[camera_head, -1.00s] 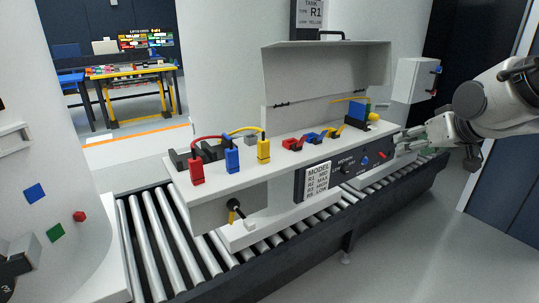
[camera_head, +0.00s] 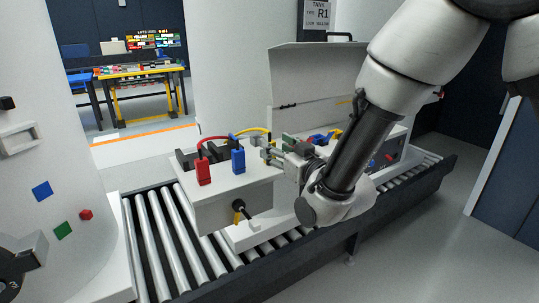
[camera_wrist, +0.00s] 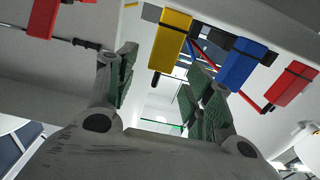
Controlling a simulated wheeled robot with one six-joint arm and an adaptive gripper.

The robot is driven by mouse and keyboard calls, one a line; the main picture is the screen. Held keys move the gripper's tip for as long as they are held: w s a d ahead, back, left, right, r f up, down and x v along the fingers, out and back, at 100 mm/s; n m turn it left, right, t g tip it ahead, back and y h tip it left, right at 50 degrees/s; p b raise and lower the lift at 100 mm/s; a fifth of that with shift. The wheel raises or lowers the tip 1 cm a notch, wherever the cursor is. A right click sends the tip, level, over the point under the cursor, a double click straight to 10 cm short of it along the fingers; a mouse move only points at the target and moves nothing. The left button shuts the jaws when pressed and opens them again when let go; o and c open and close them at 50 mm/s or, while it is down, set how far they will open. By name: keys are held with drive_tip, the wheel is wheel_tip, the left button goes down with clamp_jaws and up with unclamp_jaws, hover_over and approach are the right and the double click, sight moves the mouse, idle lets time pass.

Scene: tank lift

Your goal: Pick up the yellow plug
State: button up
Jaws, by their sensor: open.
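The yellow plug (camera_wrist: 170,42) shows in the wrist view, above and between my open fingers and beyond their tips. My gripper (camera_wrist: 162,82) is open and empty, with green-padded fingers spread apart. In the head view my gripper (camera_head: 268,150) is at the white box top, just right of the blue plug (camera_head: 238,160). There the yellow plug's body is hidden behind my gripper; only a yellow cable (camera_head: 254,130) shows.
The blue plug (camera_wrist: 244,64) is close beside my right finger in the wrist view. A red plug (camera_head: 203,171) stands farther left. The white box's raised lid (camera_head: 315,85) is behind my arm. A roller conveyor (camera_head: 160,245) runs below.

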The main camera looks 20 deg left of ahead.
sight(271, 141)
drive_tip(key=x, duration=0.4)
drive_tip(key=shift+r, duration=0.2)
drive_tip(key=c, duration=1.1)
drive_tip(key=shift+c, duration=0.2)
drive_tip(key=shift+r, duration=0.1)
